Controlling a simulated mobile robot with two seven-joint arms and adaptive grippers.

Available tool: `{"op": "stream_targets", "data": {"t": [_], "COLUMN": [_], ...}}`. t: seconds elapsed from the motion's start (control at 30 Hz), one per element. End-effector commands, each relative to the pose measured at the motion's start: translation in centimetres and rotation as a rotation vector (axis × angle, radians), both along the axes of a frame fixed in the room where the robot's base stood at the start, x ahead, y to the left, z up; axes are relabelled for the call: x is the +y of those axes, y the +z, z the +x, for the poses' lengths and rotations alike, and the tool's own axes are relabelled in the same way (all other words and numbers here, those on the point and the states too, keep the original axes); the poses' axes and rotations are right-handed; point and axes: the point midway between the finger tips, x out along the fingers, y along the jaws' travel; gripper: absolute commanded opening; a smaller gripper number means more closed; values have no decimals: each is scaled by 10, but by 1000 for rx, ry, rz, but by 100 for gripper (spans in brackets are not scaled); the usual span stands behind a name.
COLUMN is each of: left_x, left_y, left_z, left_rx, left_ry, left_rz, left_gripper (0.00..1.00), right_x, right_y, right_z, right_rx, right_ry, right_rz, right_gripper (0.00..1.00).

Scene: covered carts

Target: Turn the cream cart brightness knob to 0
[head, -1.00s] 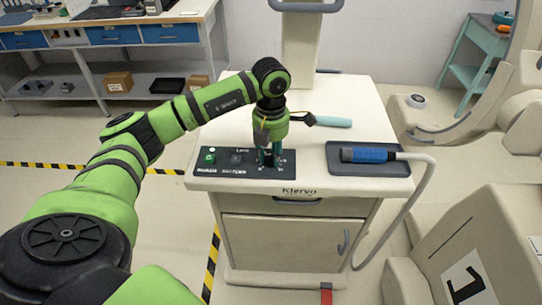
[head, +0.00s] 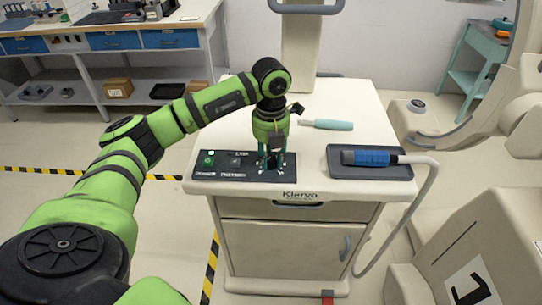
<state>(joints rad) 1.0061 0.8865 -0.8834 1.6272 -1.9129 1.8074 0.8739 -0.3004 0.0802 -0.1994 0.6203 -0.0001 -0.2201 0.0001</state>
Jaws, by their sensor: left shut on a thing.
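The cream cart (head: 300,237) stands in the middle, with a dark control panel (head: 215,178) along the front left of its top. A green button (head: 208,158) and a small switch (head: 236,158) show on the panel. My left gripper (head: 274,168) points straight down at the panel's right end, its fingers shut around the knob there. The fingers hide the knob and its scale, so I cannot read its setting. My right gripper is not in view.
A teal-handled tool (head: 327,124) lies on the cart top behind the panel. A blue-handled probe (head: 372,157) rests in a dark tray (head: 345,172) to the right, its hose hanging over the cart's side. A workbench (head: 118,52) stands at the back left.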

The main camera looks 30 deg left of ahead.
Motion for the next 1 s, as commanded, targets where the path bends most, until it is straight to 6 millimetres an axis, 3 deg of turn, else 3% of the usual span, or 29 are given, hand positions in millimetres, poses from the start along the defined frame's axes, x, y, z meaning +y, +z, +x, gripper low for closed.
{"op": "stream_targets", "data": {"t": [0.4, 0.43, 0.5, 0.83, 1.0], "left_x": [0, 0, 0, 0, 0], "left_y": [0, 0, 0, 1, 18], "left_z": [0, 0, 0, 0, 1], "left_rx": [2, 2, 1, 0, -3], "left_ry": [11, 11, 11, 9, 9], "left_rz": [-1, -1, 0, 0, -1], "left_gripper": [0, 34, 54, 54, 54], "right_x": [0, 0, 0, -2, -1], "right_y": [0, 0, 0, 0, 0], "right_z": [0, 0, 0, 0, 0], "right_rx": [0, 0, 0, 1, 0], "right_ry": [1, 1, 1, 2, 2], "right_rz": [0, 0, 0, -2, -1], "right_gripper": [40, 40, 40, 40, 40]}}
